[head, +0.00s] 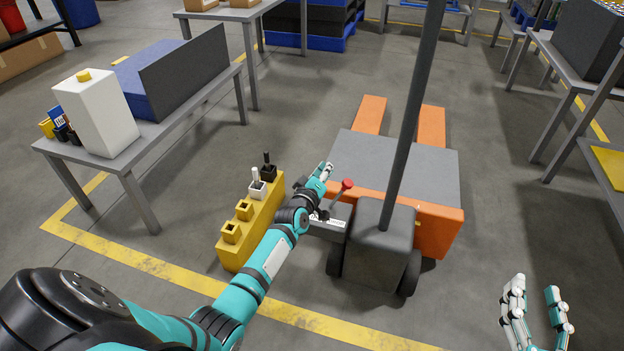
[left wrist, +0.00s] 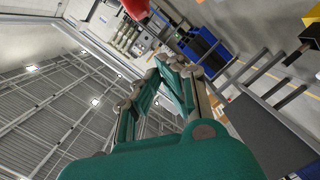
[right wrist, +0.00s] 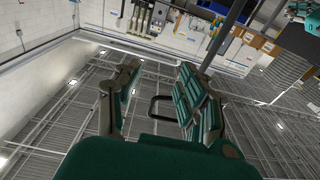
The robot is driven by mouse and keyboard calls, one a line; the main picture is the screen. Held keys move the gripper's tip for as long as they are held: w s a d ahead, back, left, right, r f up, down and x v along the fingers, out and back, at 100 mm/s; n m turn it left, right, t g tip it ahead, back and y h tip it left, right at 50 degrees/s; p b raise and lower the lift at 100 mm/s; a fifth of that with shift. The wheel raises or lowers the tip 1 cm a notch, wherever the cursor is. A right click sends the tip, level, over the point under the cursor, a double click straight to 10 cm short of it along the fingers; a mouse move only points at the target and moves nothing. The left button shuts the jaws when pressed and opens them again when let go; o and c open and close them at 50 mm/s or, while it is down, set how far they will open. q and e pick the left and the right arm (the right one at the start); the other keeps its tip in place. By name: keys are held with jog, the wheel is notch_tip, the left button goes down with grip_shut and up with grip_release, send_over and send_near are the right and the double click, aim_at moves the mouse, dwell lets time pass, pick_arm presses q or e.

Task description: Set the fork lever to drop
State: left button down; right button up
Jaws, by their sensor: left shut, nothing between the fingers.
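The fork lever (head: 341,193) has a red knob and rises from a small grey box with a white label (head: 328,221) on the pallet truck (head: 378,245). The label's text is too small to read. My left gripper (head: 324,171) is shut and empty, just left of and beyond the red knob. The red knob shows blurred at the top of the left wrist view (left wrist: 136,8), apart from the fingers. My left wrist hides part of the lever's base. My right gripper (head: 537,300) is open and empty at the lower right, away from the truck.
A yellow block (head: 252,222) with black and white levers stands left of the truck. The truck's tall dark handle (head: 412,100) rises right of the lever. A grey table (head: 140,150) with a white jug is at left. Floor between truck and right gripper is clear.

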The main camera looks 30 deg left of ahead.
pick_arm(q)
jog(key=s+d+r+p, duration=0.1)
jog(key=s+p, duration=0.1)
jog(key=s, duration=0.5)
jog(key=shift+s, duration=0.35)
pick_arm(e)
jog(key=s+d+f+g+h, duration=0.2)
jog(key=s+f+g, duration=0.3)
jog(key=f, duration=0.6)
jog(key=d+g, duration=0.1)
jog(key=g, duration=0.1)
jog(key=shift+d+f+g+h, duration=0.15)
jog(key=shift+f+g+h, duration=0.15)
jog(key=shift+g, duration=0.1)
pick_arm(q)
jog(key=shift+d, duration=0.1)
